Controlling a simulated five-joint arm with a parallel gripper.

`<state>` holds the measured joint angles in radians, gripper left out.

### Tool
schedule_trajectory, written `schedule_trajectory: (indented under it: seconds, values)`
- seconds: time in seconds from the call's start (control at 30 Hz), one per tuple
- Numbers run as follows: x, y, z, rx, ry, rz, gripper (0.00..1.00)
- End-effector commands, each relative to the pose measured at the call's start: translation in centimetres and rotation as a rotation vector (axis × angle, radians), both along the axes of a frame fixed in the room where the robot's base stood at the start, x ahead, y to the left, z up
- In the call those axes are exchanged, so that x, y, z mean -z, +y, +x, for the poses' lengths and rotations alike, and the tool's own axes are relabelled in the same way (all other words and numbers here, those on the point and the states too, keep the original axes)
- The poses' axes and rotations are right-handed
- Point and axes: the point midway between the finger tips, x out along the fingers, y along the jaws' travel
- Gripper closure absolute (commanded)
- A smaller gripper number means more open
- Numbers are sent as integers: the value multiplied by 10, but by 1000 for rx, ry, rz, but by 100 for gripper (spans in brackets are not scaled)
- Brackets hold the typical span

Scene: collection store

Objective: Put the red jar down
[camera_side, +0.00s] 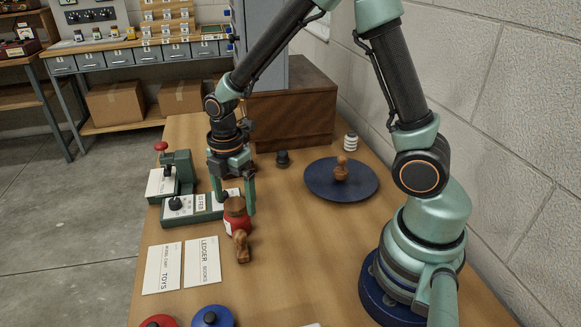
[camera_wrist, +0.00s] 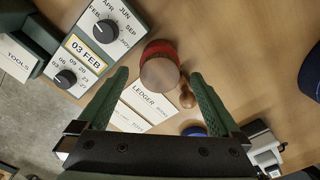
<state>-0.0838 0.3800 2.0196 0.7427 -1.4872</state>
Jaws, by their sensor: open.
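The red jar (camera_side: 236,222) with a brown wooden top stands upright on the wooden table, close to the front right end of the date device. My gripper (camera_side: 237,203) is open just above and around it, one green finger on each side in the side view. In the wrist view the jar (camera_wrist: 158,52) shows ahead of and between the fingertips of my gripper (camera_wrist: 160,76), with visible gaps to both fingers. The jar's lower part is partly hidden by a wooden stamp.
The wooden stamp (camera_side: 241,246) is right in front of the jar. The green date device (camera_side: 190,207) is left. Two cards (camera_side: 203,262) lie in front. A blue plate (camera_side: 318,190) with a wooden figure (camera_side: 341,170) is right.

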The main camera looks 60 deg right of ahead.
Motion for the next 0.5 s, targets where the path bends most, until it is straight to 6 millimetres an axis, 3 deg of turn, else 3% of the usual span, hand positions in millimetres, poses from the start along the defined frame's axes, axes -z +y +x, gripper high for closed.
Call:
schedule_trajectory:
  seconds: [0.2, 0.5]
  values:
    - [-42, 0, 1, 0, -4, 0, 0]
    - [-69, -1, -1, 40, -16, 2, 0]
